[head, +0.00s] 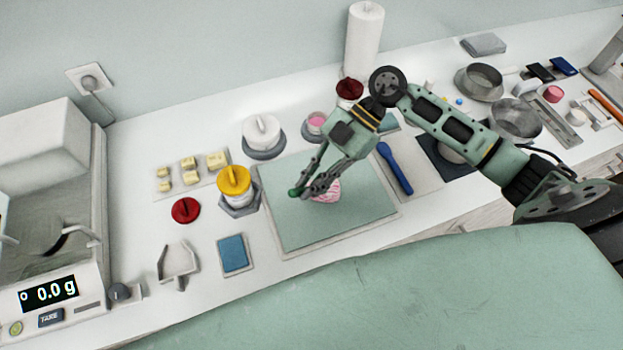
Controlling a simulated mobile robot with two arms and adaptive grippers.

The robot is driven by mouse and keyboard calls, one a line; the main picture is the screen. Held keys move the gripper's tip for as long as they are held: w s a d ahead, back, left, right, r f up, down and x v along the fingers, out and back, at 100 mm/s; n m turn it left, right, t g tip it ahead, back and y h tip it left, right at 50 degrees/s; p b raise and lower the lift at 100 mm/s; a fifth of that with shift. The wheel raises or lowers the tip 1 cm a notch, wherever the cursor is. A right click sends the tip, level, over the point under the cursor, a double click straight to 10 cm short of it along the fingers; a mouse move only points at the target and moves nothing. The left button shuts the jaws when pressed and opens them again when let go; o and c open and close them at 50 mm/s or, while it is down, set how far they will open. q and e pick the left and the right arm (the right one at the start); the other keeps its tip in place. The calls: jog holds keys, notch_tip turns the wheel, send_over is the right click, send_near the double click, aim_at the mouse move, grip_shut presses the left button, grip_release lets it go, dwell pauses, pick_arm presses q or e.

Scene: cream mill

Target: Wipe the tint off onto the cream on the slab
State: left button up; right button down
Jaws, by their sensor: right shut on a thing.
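The slab (300,232) is a flat green plate with a pale rim in the middle of the counter. The cream (332,193) is a small pink and white mound on it, partly covered by my gripper. My right gripper (307,191) reaches down over the slab, just left of the cream. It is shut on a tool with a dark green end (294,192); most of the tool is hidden. I cannot tell whether its working end touches the cream or carries tint. A small pot with pink content (316,119) stands behind the slab. My left gripper is not in view.
A yellow-lidded jar (234,181), a red lid (186,210) and a blue pad (234,253) are left of the slab. A blue spatula (395,168) lies to its right. A white-lidded jar (262,132) and paper roll (363,42) stand behind. A balance (50,293) reads 0.0 g.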

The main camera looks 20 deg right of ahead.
jog(key=shift+s+a, duration=0.1)
jog(key=shift+s, duration=0.05)
jog(key=shift+s+a+p, duration=0.3)
jog(key=shift+a+p, duration=0.25)
jog(key=shift+a, duration=0.15)
jog(key=shift+s+a+f, duration=0.1)
jog(key=shift+a, duration=0.1)
dwell(0.4)
notch_tip(320, 180, up, 6)
jog(key=p, duration=0.6)
